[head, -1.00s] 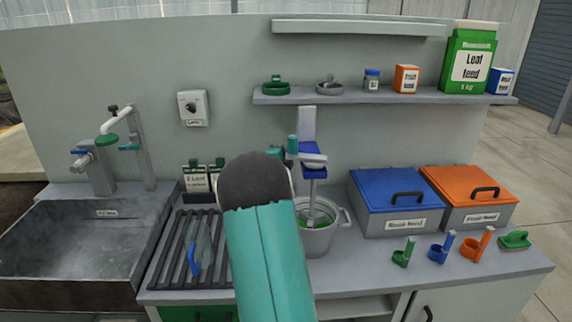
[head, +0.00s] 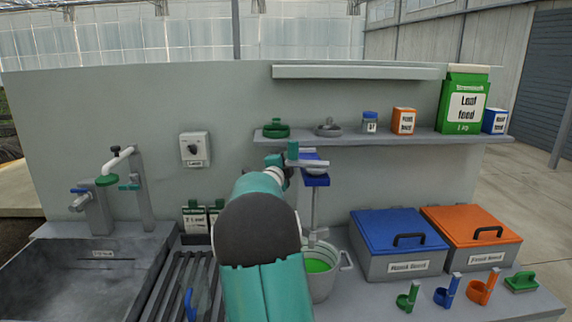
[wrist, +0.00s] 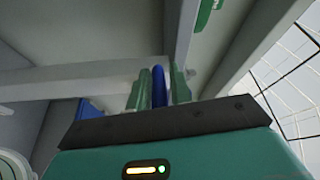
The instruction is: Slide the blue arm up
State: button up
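The blue arm (head: 316,181) is on the upright stand behind the bucket (head: 343,278), with a grey shaft (head: 315,208) hanging below it. The paddle at the shaft's lower end is near the bucket's rim, above the green liquid (head: 317,265). My gripper (head: 299,157) is at the arm's left side, just below the shelf's height. In the wrist view, the two green fingers of my gripper (wrist: 157,88) are close on both sides of a blue bar (wrist: 158,85), apparently part of the arm. My own arm hides part of the stand and bucket.
A shelf (head: 440,136) with pots and boxes runs along the wall just above my gripper. A blue-lidded bin (head: 398,240) and an orange-lidded bin (head: 472,234) stand right of the bucket. A sink (head: 85,275) is at left.

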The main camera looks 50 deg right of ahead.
jog(key=shift+o, duration=1.3)
jog(key=shift+w+r, duration=0.1)
jog(key=shift+r, duration=0.45)
jog(key=shift+f, duration=0.1)
jog(key=shift+f, duration=0.2)
jog(key=v, duration=1.4)
jog(key=shift+d, duration=0.1)
